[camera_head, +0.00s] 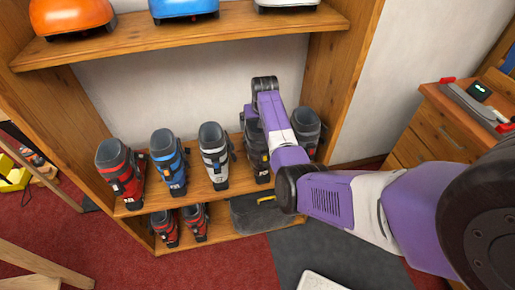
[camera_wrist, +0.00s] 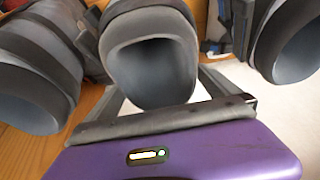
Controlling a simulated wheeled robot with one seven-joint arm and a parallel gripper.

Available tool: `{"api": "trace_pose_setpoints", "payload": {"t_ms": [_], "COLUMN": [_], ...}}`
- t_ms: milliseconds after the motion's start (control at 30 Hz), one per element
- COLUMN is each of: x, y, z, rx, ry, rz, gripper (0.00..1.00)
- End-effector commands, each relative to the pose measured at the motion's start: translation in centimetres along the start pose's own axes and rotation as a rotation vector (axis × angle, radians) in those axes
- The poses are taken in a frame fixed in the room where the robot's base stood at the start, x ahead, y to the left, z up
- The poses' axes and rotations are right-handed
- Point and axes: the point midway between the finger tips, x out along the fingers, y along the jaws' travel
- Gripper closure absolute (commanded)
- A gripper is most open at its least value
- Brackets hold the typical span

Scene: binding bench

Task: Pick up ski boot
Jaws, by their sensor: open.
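Several ski boots stand in a row on the middle shelf in the head view: a red boot (camera_head: 121,174), a blue boot (camera_head: 168,162), a white-grey boot (camera_head: 214,156), a dark boot (camera_head: 256,158) and a dark grey boot (camera_head: 306,128). A pair of red boots (camera_head: 181,226) is on the level below. My arm reaches over the dark boot and partly hides it; the gripper is hard to make out there. In the wrist view, my gripper (camera_wrist: 165,92) is open, its fingers on either side of the grey open top of one boot (camera_wrist: 150,50). Contact cannot be told.
Neighbouring boots stand close in the wrist view, at left (camera_wrist: 35,75) and right (camera_wrist: 290,45). The upper shelf (camera_head: 190,38) carries helmets. A dark case (camera_head: 258,214) with a yellow handle is on the lower level. A wooden drawer unit (camera_head: 440,130) stands at the right.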

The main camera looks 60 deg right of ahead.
Motion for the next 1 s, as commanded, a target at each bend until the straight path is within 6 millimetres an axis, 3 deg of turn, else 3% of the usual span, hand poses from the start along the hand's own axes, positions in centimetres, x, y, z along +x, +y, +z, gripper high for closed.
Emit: {"api": "trace_pose_setpoints", "payload": {"t_ms": [67, 467, 767, 1000], "x": [0.0, 0.0, -0.6, -3.5], "y": [0.0, 0.0, -0.1, -0.1], "z": [0.0, 0.0, -0.5, -1.8], "rx": [0.000, 0.000, 0.000, 0.000], "ry": [0.000, 0.000, 0.009, 0.013], "rz": [0.000, 0.000, -0.001, -0.001], "gripper": [0.02, 0.79, 0.79, 0.79]}}
